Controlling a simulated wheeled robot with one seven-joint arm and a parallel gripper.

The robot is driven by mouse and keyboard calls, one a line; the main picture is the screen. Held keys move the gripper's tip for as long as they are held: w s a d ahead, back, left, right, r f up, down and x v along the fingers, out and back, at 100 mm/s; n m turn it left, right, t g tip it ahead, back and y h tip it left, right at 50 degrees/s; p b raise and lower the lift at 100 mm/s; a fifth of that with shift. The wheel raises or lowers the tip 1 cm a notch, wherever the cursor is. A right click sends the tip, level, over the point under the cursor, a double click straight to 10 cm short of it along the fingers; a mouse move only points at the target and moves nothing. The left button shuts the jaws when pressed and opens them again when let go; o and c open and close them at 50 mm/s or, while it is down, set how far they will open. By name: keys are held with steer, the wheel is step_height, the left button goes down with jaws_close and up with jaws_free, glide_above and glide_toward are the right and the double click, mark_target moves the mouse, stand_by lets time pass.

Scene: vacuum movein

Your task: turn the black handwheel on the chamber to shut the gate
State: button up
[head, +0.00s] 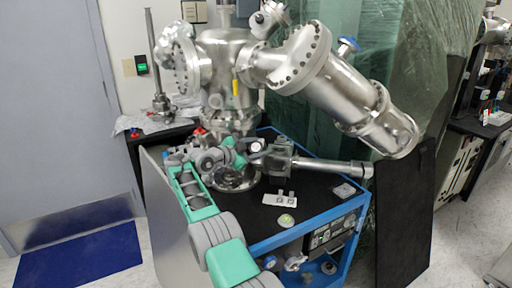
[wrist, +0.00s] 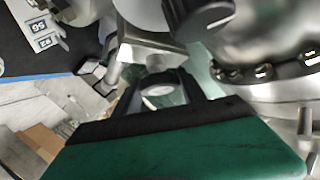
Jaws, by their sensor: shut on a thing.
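The steel chamber (head: 228,75) stands on the blue-framed cart in the head view. My teal and grey arm reaches up to its lower front, where my gripper (head: 257,148) sits beside a dark valve body (head: 280,158). In the wrist view my gripper (wrist: 162,84) has its two dark fingers on either side of a small black part with a pale round middle. This looks like the black handwheel (wrist: 166,76), and the fingers are shut on it. Much of it is hidden by the fingers. The head view does not show the wheel clearly.
A black knob (wrist: 200,14) and a bolted flange (wrist: 270,72) are close to my gripper in the wrist view. A steel tube (head: 330,166) extends right from the valve body. A white plate (head: 280,199) lies on the dark cart top (head: 310,190).

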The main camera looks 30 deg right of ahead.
steer(key=o, duration=1.4)
steer(key=shift+c, duration=0.2)
steer(key=b+v, duration=0.1)
steer(key=v, duration=0.6)
steer(key=shift+a+b, duration=0.3)
steer(key=shift+a, duration=0.05)
